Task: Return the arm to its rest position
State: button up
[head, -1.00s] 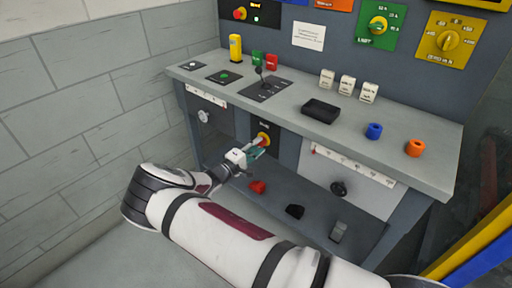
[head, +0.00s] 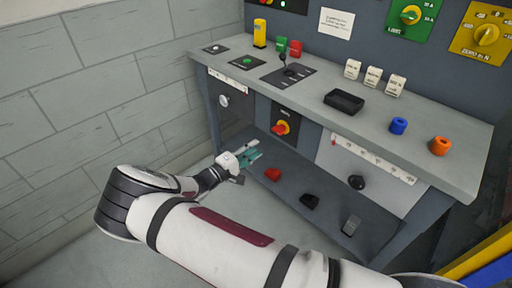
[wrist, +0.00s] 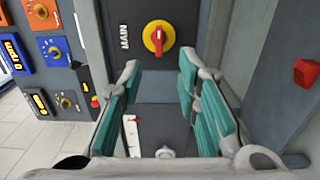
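My gripper (head: 248,157) is in front of the workbench, left of the middle in the head view, above the lower shelf. In the wrist view its teal-padded fingers (wrist: 165,105) stand apart with nothing between them. The red and yellow main switch (head: 281,128) is on the dark panel under the bench top, behind and right of my gripper. It also shows in the wrist view (wrist: 159,38), beyond the fingertips and apart from them. My arm reaches in from the lower right, bent at the elbow.
Red (head: 273,174), black (head: 310,201) and grey (head: 351,225) pieces lie on the lower shelf. A block wall (head: 90,90) stands left; the floor between is clear.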

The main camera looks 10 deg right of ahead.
dwell(0.4)
jog(key=s+d+r+m+g+y+p, duration=0.2)
jog(key=s+d+r+g, duration=0.25)
jog(key=r, duration=0.35)
jog(key=s+d+r+m+g+y+p, duration=0.2)
jog(key=s+d+r+m+g, duration=0.15)
jog(key=s+r, duration=0.3)
jog(key=s+d+r+m+g+y+p, duration=0.1)
jog(key=s+d+r+m+g+y, duration=0.25)
jog(key=r, duration=0.55)
jog(key=s+r+t+y+p, duration=0.1)
jog(key=s+r+y+p, duration=0.1)
jog(key=s+r, duration=0.5)
jog(key=s+r+n+t+y+p, duration=0.1)
jog(key=s+r, duration=0.5)
jog(key=s, duration=0.7)
jog(key=s+r+t+y+p, duration=0.3)
jog(key=s+r, duration=0.4)
jog(key=s, duration=0.3)
jog(key=shift+s+a+r+n+y+p, duration=0.2)
jog(key=shift+a+r+n+y+p, duration=0.15)
jog(key=shift+a+n+y+p, duration=0.15)
jog(key=shift+d, duration=0.1)
